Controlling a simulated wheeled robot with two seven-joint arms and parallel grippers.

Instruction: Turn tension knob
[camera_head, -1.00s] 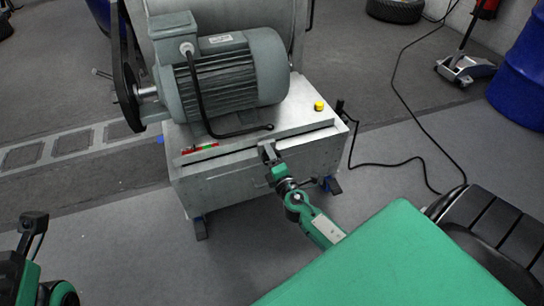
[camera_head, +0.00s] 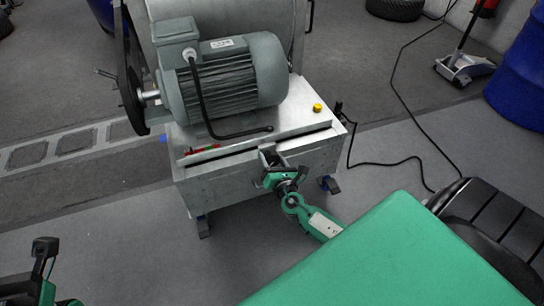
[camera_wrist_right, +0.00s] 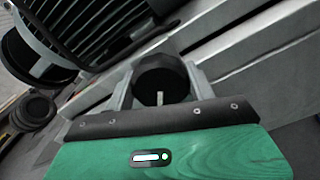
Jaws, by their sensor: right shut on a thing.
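The black round tension knob (camera_wrist_right: 160,78) shows in the right wrist view, between the two grey fingers of my right gripper (camera_wrist_right: 161,92). The fingers are shut on its sides. In the head view my right gripper (camera_head: 271,157) is at the front upper edge of the grey metal machine cabinet (camera_head: 235,182), and the knob is hard to make out there. My left gripper (camera_head: 44,250) is at the lower left of the head view, well away from the machine. Its jaw opening is not clear.
A finned grey motor (camera_head: 228,75) sits on the cabinet beside a black pulley (camera_head: 130,75). A yellow button (camera_head: 317,107) is on the cabinet top. A black cable (camera_head: 390,163) runs over the floor at right. A blue barrel (camera_head: 520,80) stands far right.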

